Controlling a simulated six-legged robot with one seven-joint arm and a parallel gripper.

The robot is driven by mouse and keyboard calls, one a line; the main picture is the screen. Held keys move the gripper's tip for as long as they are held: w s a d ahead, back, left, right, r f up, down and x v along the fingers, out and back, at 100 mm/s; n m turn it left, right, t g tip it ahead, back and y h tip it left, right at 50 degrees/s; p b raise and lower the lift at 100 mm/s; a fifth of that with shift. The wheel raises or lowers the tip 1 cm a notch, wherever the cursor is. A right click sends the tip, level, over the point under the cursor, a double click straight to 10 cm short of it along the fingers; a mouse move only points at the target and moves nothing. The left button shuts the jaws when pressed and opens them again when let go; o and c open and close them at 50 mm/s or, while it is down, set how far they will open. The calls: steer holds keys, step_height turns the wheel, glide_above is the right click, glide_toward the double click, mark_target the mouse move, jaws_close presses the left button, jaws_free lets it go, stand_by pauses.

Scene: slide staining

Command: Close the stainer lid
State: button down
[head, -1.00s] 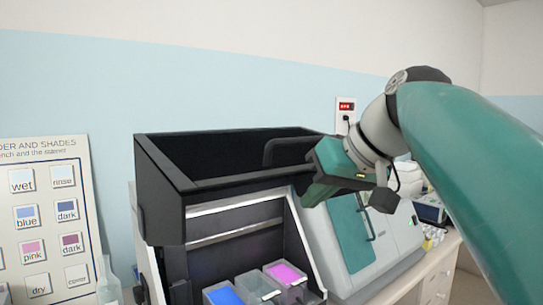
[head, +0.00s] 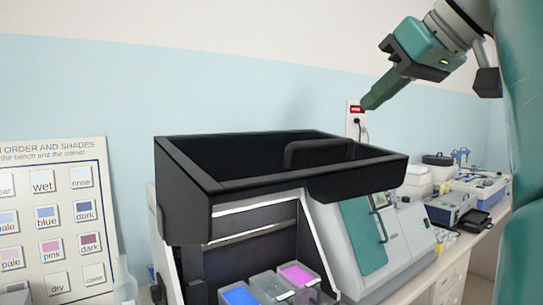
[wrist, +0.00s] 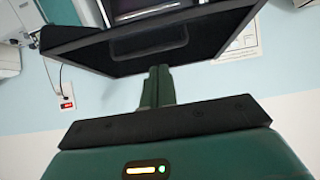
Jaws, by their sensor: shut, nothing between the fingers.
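The stainer lid (head: 190,200) is a black, frame-like cover with a dark handle (head: 318,146). It stands raised above the stainer (head: 318,250), whose front is open and shows blue and pink staining baths (head: 295,274) inside. My gripper (head: 368,102) is shut and empty, up and to the right of the lid, in front of the wall and apart from the lid. In the wrist view, the lid (wrist: 195,38) is beyond my shut fingers (wrist: 158,75), with its handle (wrist: 148,42) visible.
A chart board (head: 50,215) with colour cards leans at the left. A teal-doored machine (head: 365,235) stands right of the stainer. Blue lab equipment (head: 455,205) sits farther back on the bench. The wall outlet (head: 356,108) is behind my fingers. The air above the lid is clear.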

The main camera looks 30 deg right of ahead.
glide_above(322, 169)
steer(key=s, duration=0.4)
step_height(322, 169, down, 6)
steer(key=f, duration=0.3)
steer(key=shift+w, duration=0.3)
steer(key=shift+w+d+f, duration=0.1)
steer(key=shift+w+f, duration=0.15)
steer(key=shift+f, duration=0.2)
steer(key=shift+f, duration=0.15)
